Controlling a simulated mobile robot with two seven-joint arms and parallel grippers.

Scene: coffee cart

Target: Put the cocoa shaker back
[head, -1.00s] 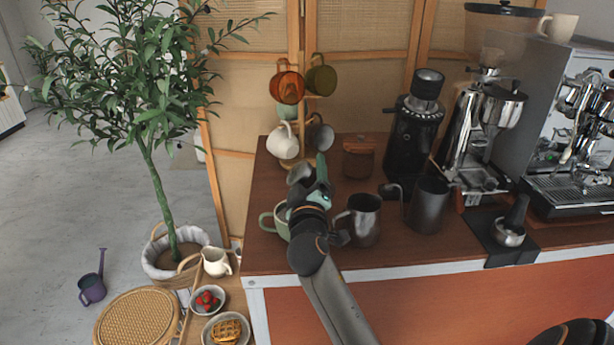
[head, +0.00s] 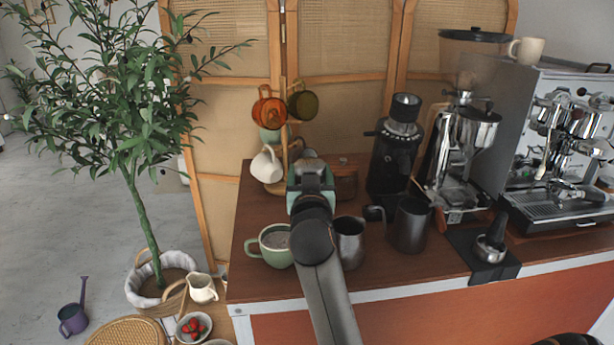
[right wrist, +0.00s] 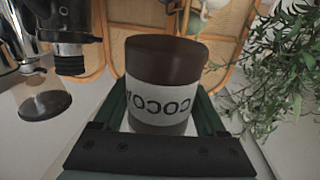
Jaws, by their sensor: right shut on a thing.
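The cocoa shaker (right wrist: 165,62), a brown cylinder with a white COCOA label, shows in the right wrist view with its lettering upside down. My right gripper (right wrist: 163,108) is shut on it, with one green finger on each side. In the head view my right gripper (head: 311,181) is above the left end of the brown counter (head: 400,272), between the mug stand and the green mug. I cannot make out the shaker there; the gripper hides it. My left gripper is not in view.
A green mug (head: 272,245) and metal pitchers (head: 350,240) (head: 408,225) stand close to my right arm. Behind are the mug stand with hanging mugs (head: 267,165), a wooden container (head: 346,180) and a black grinder (head: 396,150). The espresso machine (head: 560,150) is at right.

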